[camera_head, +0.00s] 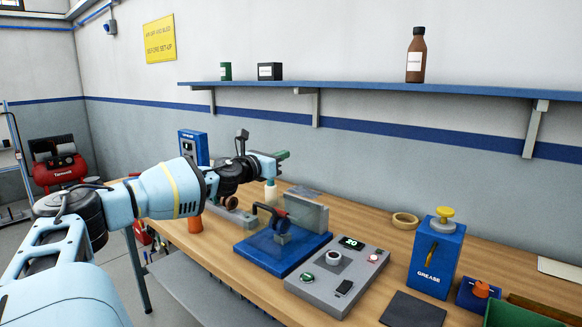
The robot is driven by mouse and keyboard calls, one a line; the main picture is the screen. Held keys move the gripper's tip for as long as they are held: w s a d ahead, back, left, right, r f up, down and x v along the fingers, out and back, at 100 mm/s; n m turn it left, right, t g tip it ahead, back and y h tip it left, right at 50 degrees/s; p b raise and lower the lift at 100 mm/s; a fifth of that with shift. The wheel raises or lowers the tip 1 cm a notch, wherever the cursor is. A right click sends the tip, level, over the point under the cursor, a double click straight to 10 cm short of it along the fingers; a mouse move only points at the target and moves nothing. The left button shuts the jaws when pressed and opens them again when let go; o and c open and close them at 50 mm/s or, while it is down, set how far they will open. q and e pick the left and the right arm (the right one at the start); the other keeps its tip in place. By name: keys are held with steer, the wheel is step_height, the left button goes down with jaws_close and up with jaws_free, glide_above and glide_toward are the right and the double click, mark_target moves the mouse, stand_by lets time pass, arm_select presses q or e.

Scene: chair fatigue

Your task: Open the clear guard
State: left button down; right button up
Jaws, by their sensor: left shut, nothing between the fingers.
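My right gripper is out of view.
A grey control box (338,277) with a lit display stands right of the fixture. A blue grease dispenser (437,258), a wooden ring (405,219) and a dark mat (413,309) lie further right. A wall shelf (370,90) runs above.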

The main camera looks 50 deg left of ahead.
arm_select(q)
steer(key=shift+s+a, duration=0.15)
steer(key=shift+a, duration=0.1)
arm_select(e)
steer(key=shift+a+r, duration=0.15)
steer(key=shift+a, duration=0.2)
arm_select(q)
steer(key=shift+a, duration=0.1)
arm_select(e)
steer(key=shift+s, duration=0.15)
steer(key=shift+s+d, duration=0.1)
arm_select(q)
steer(key=shift+s+f, duration=0.1)
steer(key=shift+s, duration=0.05)
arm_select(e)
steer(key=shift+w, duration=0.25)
